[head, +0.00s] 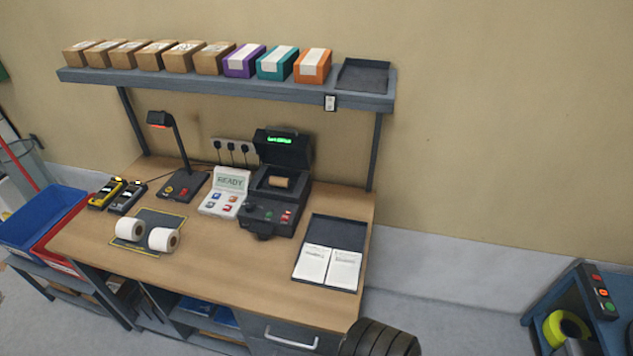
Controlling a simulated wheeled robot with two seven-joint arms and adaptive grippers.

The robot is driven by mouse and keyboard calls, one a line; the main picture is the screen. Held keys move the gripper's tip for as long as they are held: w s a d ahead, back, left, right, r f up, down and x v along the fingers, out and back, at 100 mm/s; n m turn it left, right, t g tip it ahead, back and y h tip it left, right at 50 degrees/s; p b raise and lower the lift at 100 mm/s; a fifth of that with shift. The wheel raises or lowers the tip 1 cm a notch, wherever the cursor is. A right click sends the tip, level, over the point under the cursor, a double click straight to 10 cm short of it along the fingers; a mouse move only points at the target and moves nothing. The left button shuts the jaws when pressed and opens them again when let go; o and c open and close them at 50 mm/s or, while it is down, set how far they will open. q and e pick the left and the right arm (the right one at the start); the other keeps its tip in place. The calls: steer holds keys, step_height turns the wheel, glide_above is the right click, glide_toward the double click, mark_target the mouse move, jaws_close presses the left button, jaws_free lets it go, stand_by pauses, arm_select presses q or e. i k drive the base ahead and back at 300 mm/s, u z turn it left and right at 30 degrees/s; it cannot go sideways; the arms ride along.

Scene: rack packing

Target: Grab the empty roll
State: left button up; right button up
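A small brown roll (279,182), seemingly a bare core, sits inside the open black label printer (262,212). The printer's lid is raised, with a green lit display on it. Two white paper rolls (130,230) and (163,239) lie on a dark mat with a yellow border (149,247) at the left of the wooden desk.
A small panel reading READY (229,182) and a lamp-like scanner stand (182,187) are left of the printer. A black tray (326,286) with white labels lies right. A shelf (230,86) with boxes hangs above. The desk's front middle is clear.

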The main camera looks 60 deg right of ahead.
mark_target(276, 181)
steer(key=z, duration=0.8)
steer(key=i, duration=0.45)
